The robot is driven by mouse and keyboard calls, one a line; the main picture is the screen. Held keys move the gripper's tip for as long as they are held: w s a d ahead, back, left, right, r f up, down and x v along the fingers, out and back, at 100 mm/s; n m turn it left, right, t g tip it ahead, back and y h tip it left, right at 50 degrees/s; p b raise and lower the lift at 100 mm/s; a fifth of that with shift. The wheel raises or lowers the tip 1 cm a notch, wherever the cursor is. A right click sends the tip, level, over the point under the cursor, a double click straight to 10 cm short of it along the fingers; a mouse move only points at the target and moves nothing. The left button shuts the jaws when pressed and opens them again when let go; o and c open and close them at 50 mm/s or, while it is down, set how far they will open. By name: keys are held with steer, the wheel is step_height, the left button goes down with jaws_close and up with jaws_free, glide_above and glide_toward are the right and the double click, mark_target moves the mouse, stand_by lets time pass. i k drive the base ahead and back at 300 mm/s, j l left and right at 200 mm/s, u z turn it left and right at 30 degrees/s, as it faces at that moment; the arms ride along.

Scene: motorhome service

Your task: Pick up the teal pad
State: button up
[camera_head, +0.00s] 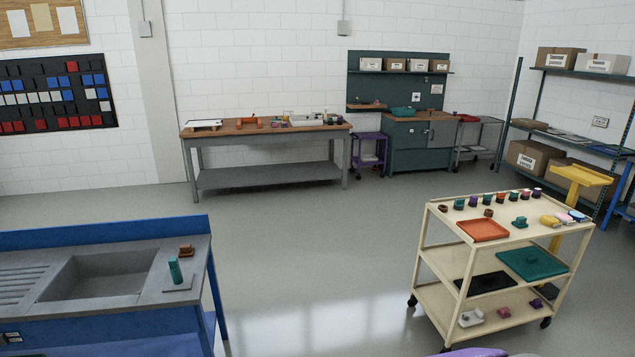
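Several teal things are in view, and I cannot tell for sure which is the pad. A small teal block-like piece (519,222) lies on the top of the cream cart (455,216) at the right, beside an orange tray (484,229). A flat teal tray-like piece (531,263) lies on the cart's middle shelf. A teal upright cylinder (175,271) stands on a grey plate on the blue sink unit (140,297). A teal box-like thing (403,112) sits on the far green cabinet. My gripper is not in view.
Several small coloured jars (500,198) line the cart's back edge. A yellow stand (584,176) is close behind the cart. A wooden-topped workbench (265,128) stands at the far wall. The grey floor (310,235) between sink and cart is clear. A purple shape is cut off at the bottom edge.

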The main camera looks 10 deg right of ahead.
mark_target(521, 221)
steer(key=i+l+z, duration=0.1)
steer(key=i+z, duration=0.85)
steer(key=i+j+z, duration=0.3)
steer(key=i+z, duration=0.2)
steer(key=i+l+z, duration=0.25)
steer(key=i+z, duration=0.15)
steer(key=i, duration=0.35)
steer(key=i+z, duration=0.35)
steer(key=i, duration=0.45)
steer(key=i+l+u, duration=0.3)
steer(key=i, duration=0.25)
steer(key=i+l+u, duration=0.15)
steer(key=i+u, duration=0.15)
steer(key=i, duration=0.2)
